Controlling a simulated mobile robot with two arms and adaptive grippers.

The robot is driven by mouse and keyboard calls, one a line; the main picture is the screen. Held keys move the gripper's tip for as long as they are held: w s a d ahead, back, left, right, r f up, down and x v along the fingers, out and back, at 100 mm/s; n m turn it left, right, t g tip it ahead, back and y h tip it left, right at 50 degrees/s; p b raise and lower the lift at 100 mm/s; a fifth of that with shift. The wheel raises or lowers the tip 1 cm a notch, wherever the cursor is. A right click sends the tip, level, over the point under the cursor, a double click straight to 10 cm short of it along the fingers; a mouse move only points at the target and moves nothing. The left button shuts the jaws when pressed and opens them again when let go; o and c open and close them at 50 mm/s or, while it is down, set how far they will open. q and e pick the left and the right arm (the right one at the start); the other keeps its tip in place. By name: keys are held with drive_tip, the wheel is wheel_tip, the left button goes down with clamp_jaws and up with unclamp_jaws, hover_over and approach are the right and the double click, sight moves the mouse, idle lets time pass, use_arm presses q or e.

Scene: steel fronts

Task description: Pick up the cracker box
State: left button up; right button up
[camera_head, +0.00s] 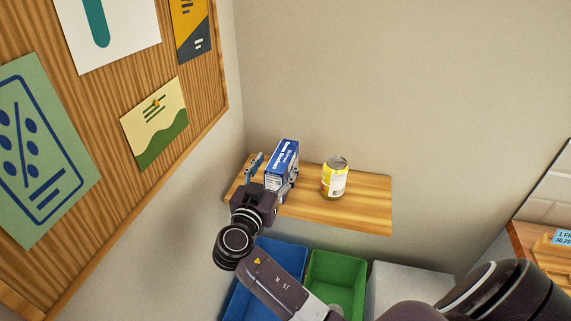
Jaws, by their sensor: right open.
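The cracker box (285,160) is blue with white lettering and stands upright on a wooden wall shelf (360,210), toward its left end. My right gripper (274,172) is open at the box, with one finger on the left of it and the other at its right side. The gripper body hides the lower left part of the box. I cannot tell whether the fingers touch it. My left gripper is not in view.
A yellow and white can (335,178) stands on the shelf just right of the box. A blue bin (285,254), a green bin (338,268) and a pale grey box (410,282) are below the shelf. A wooden board with posters (160,120) is on the left wall.

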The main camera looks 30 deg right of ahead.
sight(286, 152)
drive_tip(key=shift+w+d+r, duration=0.2)
drive_tip(key=shift+w+d, duration=0.15)
drive_tip(key=shift+d, duration=0.1)
drive_tip(key=shift+w+d+p, duration=0.3)
drive_tip(key=shift+d+p, duration=0.2)
drive_tip(key=shift+p, duration=0.2)
drive_tip(key=p+x, duration=0.1)
drive_tip(key=x, duration=0.1)
drive_tip(key=p+x, duration=0.1)
drive_tip(key=x, duration=0.1)
drive_tip(key=shift+s+f+p, duration=0.1)
drive_tip(key=shift+f+p, duration=0.25)
drive_tip(key=shift+d, duration=0.25)
drive_tip(key=shift+f, duration=0.1)
drive_tip(key=c, duration=1.2)
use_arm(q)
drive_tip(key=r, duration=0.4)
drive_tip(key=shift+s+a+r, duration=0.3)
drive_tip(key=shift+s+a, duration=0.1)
use_arm(e)
drive_tip(key=shift+c, duration=0.6)
